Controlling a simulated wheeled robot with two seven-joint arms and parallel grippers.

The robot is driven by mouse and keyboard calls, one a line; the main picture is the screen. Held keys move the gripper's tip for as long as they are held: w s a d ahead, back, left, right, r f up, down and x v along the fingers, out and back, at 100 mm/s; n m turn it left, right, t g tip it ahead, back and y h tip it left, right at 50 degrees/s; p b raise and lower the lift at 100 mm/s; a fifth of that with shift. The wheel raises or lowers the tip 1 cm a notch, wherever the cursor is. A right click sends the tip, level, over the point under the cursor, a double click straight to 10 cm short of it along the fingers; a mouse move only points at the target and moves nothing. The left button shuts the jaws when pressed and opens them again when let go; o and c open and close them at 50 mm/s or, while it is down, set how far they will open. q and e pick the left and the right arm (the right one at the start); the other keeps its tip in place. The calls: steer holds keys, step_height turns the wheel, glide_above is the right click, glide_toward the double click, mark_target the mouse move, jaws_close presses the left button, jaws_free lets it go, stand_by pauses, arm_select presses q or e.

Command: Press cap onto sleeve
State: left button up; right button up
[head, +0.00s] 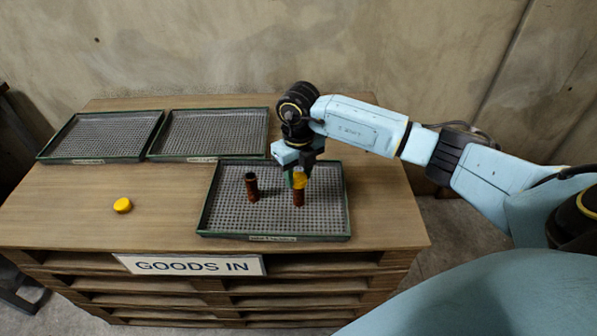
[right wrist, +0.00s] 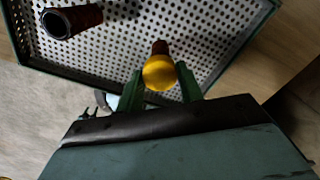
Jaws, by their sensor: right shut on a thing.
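My right gripper (head: 299,176) is shut on a yellow cap (head: 300,182), which sits at the top of a brown sleeve (head: 298,198) standing upright in the front tray. In the right wrist view the yellow cap (right wrist: 160,73) is between the green fingers (right wrist: 160,86), with the sleeve (right wrist: 160,48) partly hidden behind it. I cannot tell how far the cap is seated. A second brown sleeve (head: 252,187) with a dark open top stands uncapped to the left; it also shows in the right wrist view (right wrist: 84,18). Another yellow cap (head: 122,205) lies on the table at left. My left gripper is not in view.
The front perforated tray (head: 225,222) has a green rim. Two empty trays (head: 100,136) (head: 210,134) lie along the back of the wooden pallet table. A "GOODS IN" sign (head: 192,265) hangs on the front edge. The table around the loose cap is clear.

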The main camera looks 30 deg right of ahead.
steer(key=shift+f, duration=0.1)
stand_by(0.3)
steer(key=o, duration=1)
steer(key=shift+o, duration=0.5)
steer(key=o, duration=0.4)
steer(key=shift+r+p, duration=2)
steer(key=shift+r, duration=0.55)
